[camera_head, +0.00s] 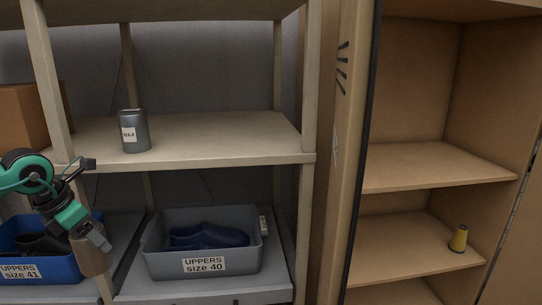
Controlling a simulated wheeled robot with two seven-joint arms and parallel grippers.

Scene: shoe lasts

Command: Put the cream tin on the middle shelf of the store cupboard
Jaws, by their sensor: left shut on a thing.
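The store cupboard (408,80) stands open at the right, well apart from the gripper. It has several levels; a bare shelf (430,165) shows at mid height, with a lower shelf (395,245) below it. My right gripper is not in view.
A grey wax tin (136,134) stands on the rack's upper shelf (225,135). Below are a blue crate (50,268) and a grey crate (165,262) with shoe uppers. A yellow-and-dark object (458,240) stands on the cupboard's lower shelf.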

